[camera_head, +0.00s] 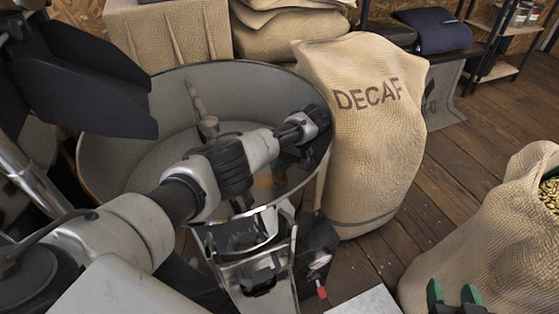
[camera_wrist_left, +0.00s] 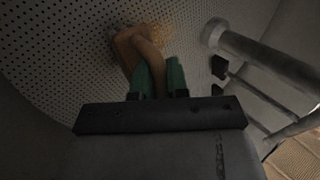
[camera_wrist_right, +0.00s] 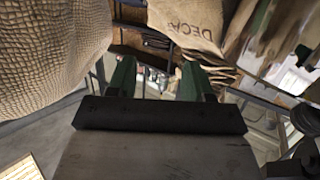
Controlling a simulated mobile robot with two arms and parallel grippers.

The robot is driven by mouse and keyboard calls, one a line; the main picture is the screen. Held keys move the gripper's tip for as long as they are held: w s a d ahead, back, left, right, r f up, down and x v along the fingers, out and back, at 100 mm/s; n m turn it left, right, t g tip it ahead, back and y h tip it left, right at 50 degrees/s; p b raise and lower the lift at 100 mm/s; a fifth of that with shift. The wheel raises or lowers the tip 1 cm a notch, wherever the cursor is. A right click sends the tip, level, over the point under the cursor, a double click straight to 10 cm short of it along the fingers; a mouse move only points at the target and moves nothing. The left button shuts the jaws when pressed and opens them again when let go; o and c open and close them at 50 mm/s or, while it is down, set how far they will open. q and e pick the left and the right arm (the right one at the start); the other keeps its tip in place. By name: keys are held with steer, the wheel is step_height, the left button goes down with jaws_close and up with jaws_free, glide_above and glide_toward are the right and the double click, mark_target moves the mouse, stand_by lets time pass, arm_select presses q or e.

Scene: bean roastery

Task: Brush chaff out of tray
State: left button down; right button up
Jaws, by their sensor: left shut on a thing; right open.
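The round metal cooling tray (camera_head: 105,170) stands at centre left in the head view. My left arm reaches over it, and my left gripper (camera_head: 285,162) is down inside, mostly hidden by the arm. In the left wrist view, my left gripper (camera_wrist_left: 159,82) is shut on the handle of a wooden brush (camera_wrist_left: 128,48). The brush head is at or close to the perforated tray floor; contact is unclear. A patch of brownish chaff (camera_wrist_left: 163,38) lies beside it. My right gripper (camera_head: 454,294) is open and empty at the lower right, also seen in the right wrist view (camera_wrist_right: 158,82).
A stirrer (camera_head: 208,127) rises inside the tray; its post and arms (camera_wrist_left: 265,55) are close right of the brush. A DECAF sack (camera_head: 370,150) stands right of the tray. An open sack of beans (camera_head: 490,225) is near my right gripper. Wooden floor between them is clear.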

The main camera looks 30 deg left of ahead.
arm_select(q)
steer(key=shift+s+a+f+p, duration=0.1)
steer(key=shift+s+f+p, duration=0.1)
steer(key=shift+s+p, duration=0.2)
steer(key=shift+s+a+p, duration=0.25)
steer(key=shift+a+p, duration=0.1)
steer(key=shift+p, duration=0.3)
steer(key=shift+s+a+p, duration=0.25)
steer(key=shift+a+p, duration=0.05)
steer(key=shift+p, duration=0.35)
steer(key=shift+s+a+p, duration=0.25)
steer(key=shift+s+p, duration=0.05)
steer(key=shift+p, duration=0.35)
steer(key=shift+s+r, duration=0.1)
arm_select(e)
steer(key=s+d+f+g+h, duration=0.1)
steer(key=s+d+f+g, duration=0.1)
steer(key=s+g, duration=0.3)
steer(key=s+d+f+g+h, duration=0.1)
steer(key=s+d+f+g, duration=0.1)
steer(key=s+f+g, duration=0.2)
steer(key=s+g, duration=0.1)
steer(key=s, duration=0.1)
steer(key=shift+s+d+f+m+g+h, duration=0.3)
steer(key=shift+s+f+g+h, duration=0.1)
